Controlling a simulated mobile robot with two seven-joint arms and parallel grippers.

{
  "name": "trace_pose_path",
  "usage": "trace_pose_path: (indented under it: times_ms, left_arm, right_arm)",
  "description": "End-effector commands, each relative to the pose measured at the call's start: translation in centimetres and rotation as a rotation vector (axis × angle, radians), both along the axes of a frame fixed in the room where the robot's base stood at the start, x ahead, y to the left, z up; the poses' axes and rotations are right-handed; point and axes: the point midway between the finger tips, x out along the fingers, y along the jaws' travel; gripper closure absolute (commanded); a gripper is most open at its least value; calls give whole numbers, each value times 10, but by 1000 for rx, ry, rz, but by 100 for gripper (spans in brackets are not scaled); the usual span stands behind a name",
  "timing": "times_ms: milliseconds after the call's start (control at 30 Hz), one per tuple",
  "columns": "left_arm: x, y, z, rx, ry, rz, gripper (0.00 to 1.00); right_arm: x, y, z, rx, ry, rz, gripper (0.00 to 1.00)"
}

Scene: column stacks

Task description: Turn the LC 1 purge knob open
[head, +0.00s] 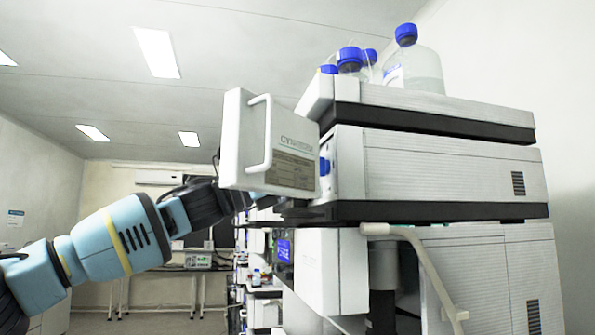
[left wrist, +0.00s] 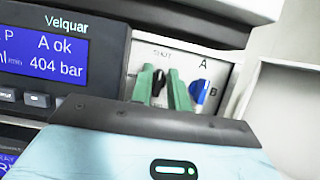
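In the left wrist view a small black knob (left wrist: 159,82) sits on the pale panel of a pump front, under a small, hard-to-read label. The two green fingers of my left gripper (left wrist: 161,88) stand on either side of it, apart, with some gap showing; contact with the knob cannot be made out. My right gripper is in neither view.
The open white door (head: 243,140) with a handle stands out from the stack. A display (left wrist: 45,50) reading "A ok" and "404 bar" is left of the knobs. Blue-capped bottles (head: 412,65) stand on top. A pale tube (head: 425,265) hangs along the lower module.

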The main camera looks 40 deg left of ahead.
Motion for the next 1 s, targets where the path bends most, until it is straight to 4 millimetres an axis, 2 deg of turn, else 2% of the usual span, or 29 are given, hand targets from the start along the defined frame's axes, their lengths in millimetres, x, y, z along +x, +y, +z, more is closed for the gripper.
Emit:
trace_pose_path:
  times_ms: [33, 100, 133, 367, 567, 833, 1000]
  left_arm:
    - [0, 0, 0, 0, 0, 0, 90]
    - [0, 0, 0, 0, 0, 0, 99]
    - [0, 0, 0, 0, 0, 0, 100]
    - [0, 0, -1, -2, 2, 0, 100]
    - [2, 0, -3, -34, 32, 1, 100]
    - [2, 0, -4, -162, 142, 2, 100]
    - [0, 0, 0, -280, 242, 1, 100]
  right_arm:
    - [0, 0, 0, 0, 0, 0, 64]
    - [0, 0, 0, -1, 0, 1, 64]
    - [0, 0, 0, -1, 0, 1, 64]
    - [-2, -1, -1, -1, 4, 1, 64]
    - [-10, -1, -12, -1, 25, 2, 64]
    - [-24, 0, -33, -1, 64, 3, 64]
    - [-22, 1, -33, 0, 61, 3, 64]
